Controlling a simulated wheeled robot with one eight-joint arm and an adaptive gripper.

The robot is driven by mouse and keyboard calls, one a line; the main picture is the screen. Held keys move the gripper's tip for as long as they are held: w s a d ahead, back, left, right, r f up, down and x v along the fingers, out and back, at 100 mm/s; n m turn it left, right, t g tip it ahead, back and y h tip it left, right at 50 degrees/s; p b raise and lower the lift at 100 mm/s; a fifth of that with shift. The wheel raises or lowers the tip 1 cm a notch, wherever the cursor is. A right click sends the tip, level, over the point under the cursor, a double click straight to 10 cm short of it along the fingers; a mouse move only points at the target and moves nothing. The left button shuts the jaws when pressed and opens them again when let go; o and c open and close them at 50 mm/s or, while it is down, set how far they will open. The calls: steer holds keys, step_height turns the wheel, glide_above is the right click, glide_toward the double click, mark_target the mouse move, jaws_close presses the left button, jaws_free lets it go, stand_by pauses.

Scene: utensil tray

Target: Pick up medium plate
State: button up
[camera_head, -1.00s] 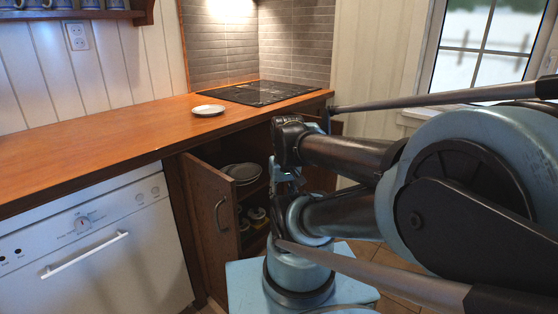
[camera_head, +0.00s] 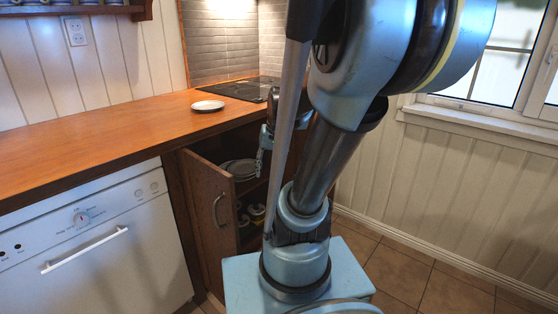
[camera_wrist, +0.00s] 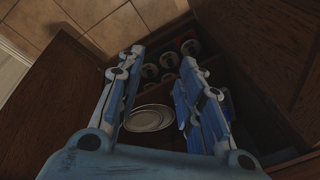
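A white plate (camera_head: 207,106) lies on the wooden counter near the hob. More plates (camera_head: 238,168) lie stacked on a shelf inside the open cabinet. The wrist view shows these pale plates (camera_wrist: 151,118) between and beyond my fingers. I cannot tell from size alone which plate is the medium one. My gripper (camera_wrist: 163,57) is open and empty, with its two blue fingers spread and pointing into the cabinet. In the head view my gripper (camera_head: 261,152) is at the cabinet opening, just right of the stacked plates, and apart from the counter plate.
The cabinet door (camera_head: 210,222) stands open on the left of the opening. Several cups (camera_wrist: 168,61) stand on the lower shelf. The counter (camera_head: 100,135) edge overhangs the opening. A white dishwasher (camera_head: 90,245) is to the left.

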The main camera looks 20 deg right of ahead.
steer(key=w+d+f+m+t+y, duration=0.1)
steer(key=w+d+m+y, duration=0.1)
steer(key=w, duration=0.9)
steer(key=w+d+f+m+y, duration=0.1)
steer(key=w+d, duration=0.1)
steer(key=w, duration=0.9)
steer(key=w+d+f+m+t+y, duration=0.1)
steer(key=w+d+f, duration=0.4)
steer(key=w+f, duration=0.2)
steer(key=w+d+f+m+t+y, duration=0.2)
steer(key=w+d+f, duration=0.3)
steer(key=w+f, duration=0.3)
steer(key=shift+w+d, duration=0.3)
steer(key=shift+w, duration=0.4)
steer(key=x, duration=1.7)
steer(key=shift+w+a, duration=0.15)
steer(key=shift+a, duration=0.1)
steer(key=shift+c, duration=0.5)
